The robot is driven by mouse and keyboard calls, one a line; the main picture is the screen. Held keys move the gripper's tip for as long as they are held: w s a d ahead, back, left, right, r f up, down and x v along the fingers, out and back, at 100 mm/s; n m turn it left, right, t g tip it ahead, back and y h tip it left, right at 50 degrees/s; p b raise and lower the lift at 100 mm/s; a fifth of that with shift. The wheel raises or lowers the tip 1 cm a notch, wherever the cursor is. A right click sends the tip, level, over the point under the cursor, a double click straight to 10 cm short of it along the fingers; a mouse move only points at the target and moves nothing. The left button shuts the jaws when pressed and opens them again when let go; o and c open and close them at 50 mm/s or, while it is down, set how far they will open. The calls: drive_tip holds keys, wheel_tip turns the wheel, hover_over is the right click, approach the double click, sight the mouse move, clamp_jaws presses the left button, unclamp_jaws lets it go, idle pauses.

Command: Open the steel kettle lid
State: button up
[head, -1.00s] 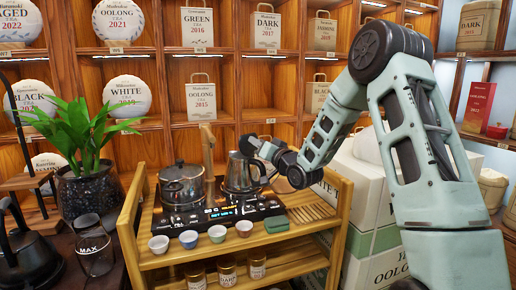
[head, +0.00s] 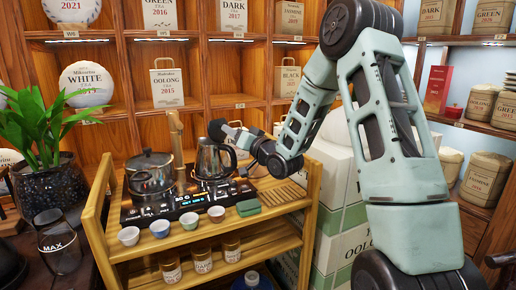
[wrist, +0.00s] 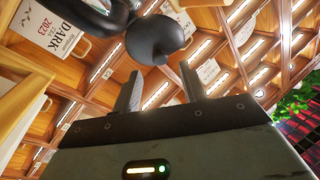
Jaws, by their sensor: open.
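The steel kettle (head: 210,164) stands on the right of the black cooktop (head: 160,212) in the head view. Its dark lid (head: 217,128) appears raised and tilted at the top of the kettle; how far is hard to tell. My gripper (head: 232,133) is close on the right of the kettle top, near the black handle, and its tips are partly hidden. In the wrist view its two fingers (wrist: 162,88) are apart with nothing held between them. A rounded black part (wrist: 153,38), probably of the kettle, is just beyond the fingertips.
Several small cups (head: 160,228) and a green cloth-like block (head: 248,208) line the front of the wooden cart (head: 115,258). A plant (head: 45,140) is at left, white boxes (head: 335,185) at right.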

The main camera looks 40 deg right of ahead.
drive_tip(key=s+f+b, duration=0.2)
drive_tip(key=s+b, duration=0.7)
drive_tip(key=s, duration=0.4)
drive_tip(key=shift+s+d+f, duration=0.15)
drive_tip(key=shift+d+f, duration=0.05)
idle(0.3)
